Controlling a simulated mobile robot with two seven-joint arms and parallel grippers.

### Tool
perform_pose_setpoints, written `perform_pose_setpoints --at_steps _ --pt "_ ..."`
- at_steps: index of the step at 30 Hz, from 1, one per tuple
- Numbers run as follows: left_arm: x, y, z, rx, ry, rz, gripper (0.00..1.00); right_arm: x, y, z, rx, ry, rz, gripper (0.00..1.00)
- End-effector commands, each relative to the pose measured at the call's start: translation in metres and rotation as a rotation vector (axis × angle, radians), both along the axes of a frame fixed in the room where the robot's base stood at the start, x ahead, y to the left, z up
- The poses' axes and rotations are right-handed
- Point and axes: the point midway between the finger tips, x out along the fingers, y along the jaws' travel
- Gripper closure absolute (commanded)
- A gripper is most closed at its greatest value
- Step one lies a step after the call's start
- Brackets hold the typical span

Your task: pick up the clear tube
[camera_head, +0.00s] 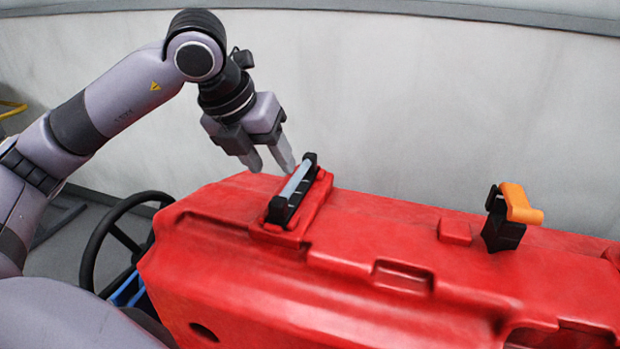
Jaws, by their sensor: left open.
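The clear tube (296,180) shows as a pale grey-blue strip lying in a black holder (280,211) on top of the red scrubber body (360,235). The holder rises at both ends of the tube. My left gripper (269,163) is open and points down, with its fingertips just left of and above the tube's far end. Nothing is between its fingers. I cannot tell whether a fingertip touches the holder. My right gripper is not in view.
An orange-topped black latch (513,213) stands on the red body at the right. A grey wall (430,100) fills the background. The red top between holder and latch is mostly clear.

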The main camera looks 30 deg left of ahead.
Motion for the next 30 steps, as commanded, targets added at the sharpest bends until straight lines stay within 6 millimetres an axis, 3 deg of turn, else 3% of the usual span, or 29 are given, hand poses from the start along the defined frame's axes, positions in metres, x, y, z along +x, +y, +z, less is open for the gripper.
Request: perform_pose_setpoints --at_steps 15,24,25,29,30 --pt "0.032 -0.011 -0.054 0.0 0.003 0.002 0.51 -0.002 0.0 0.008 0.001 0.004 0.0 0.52" --pt "0.035 -0.012 -0.059 0.001 -0.001 0.001 0.51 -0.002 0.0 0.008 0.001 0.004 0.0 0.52" --pt "0.035 -0.012 -0.059 0.001 -0.001 0.001 0.58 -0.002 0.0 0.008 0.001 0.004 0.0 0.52" --pt "0.035 -0.012 -0.059 0.001 -0.001 0.001 1.0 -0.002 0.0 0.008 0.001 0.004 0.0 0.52" --pt "0.035 -0.012 -0.059 0.001 -0.001 0.001 1.0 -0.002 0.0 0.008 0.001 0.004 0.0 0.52"
